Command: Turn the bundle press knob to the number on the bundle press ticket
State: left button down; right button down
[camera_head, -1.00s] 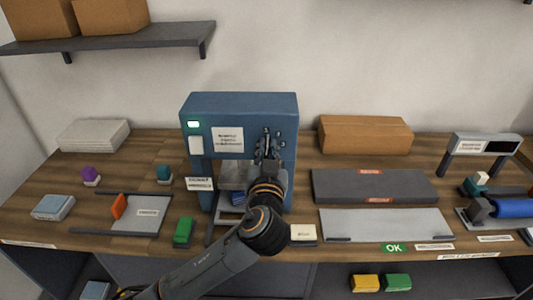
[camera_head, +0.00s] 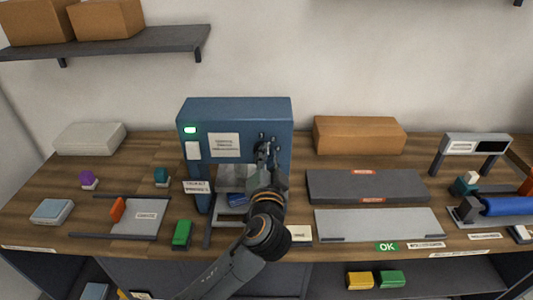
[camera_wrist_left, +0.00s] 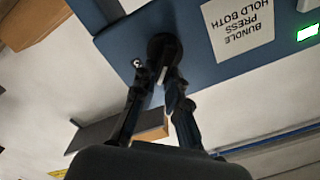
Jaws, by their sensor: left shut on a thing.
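The blue bundle press (camera_head: 240,112) stands at the back middle of the table, with a white "BUNDLE PRESS HOLD BOTH" sign (camera_wrist_left: 238,25) on its front. Its dark round knob (camera_wrist_left: 163,46) shows in the left wrist view. My left gripper (camera_wrist_left: 166,82) is shut on the knob, its fingers on either side of it. In the head view the gripper (camera_head: 267,150) covers the knob, so its setting is hidden. A white card (camera_head: 197,187) at the press's lower left may be the ticket; its print is too small to read surely. My right gripper is not in view.
A green light (camera_head: 190,130) glows on the press. A green block (camera_head: 181,234) and a grey tray (camera_head: 138,218) lie to the left. A cream block (camera_head: 299,233) is beside my arm. Dark and light grey plates (camera_head: 368,186) lie to the right.

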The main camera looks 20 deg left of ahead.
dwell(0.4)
pick_arm(q)
jog(key=c, duration=1.4)
grip_release()
jog(key=shift+o, duration=0.2)
jog(key=v, duration=1.2)
